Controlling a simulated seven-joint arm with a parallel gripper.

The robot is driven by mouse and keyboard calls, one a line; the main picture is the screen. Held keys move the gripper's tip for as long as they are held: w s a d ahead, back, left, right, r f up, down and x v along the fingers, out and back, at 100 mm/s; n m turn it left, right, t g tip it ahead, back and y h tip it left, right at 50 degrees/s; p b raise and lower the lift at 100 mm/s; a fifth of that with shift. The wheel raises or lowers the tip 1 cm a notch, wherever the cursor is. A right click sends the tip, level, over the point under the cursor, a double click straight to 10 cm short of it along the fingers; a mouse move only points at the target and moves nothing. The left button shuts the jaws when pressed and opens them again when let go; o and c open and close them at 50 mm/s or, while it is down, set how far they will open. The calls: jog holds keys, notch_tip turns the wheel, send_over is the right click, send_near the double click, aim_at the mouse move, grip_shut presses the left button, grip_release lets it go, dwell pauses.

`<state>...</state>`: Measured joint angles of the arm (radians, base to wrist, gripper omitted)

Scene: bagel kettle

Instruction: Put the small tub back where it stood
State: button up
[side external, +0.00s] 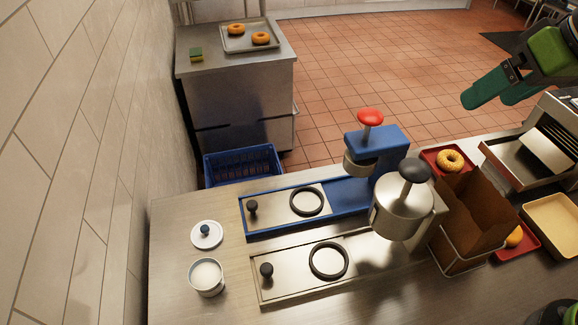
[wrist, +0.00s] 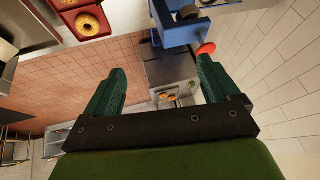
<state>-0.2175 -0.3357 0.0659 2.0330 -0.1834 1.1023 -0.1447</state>
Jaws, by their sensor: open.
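A small round tub (side external: 207,278) with white contents stands uncovered at the near left of the steel counter in the side external view. My gripper (side external: 488,97) is at the upper right, raised and far from the tub. Its green fingers are apart with nothing between them, as the wrist view (wrist: 162,74) also shows. The tub cannot be made out in the wrist view.
A blue press with a red knob (side external: 370,118) and a steel pot-like unit with a black knob (side external: 402,208) stand mid-counter. A brown paper bag (side external: 470,215) stands in a wire holder at right. A red tray with a bagel (side external: 449,160) is behind it. Bare counter surrounds the tub.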

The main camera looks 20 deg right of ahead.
jog(key=s+d+f+m+t, duration=0.2)
jog(key=s+d+f+m, duration=0.3)
jog(key=s+d, duration=0.2)
jog(key=shift+s+d+f, duration=0.35)
jog(key=shift+d, duration=0.15)
dwell(0.6)
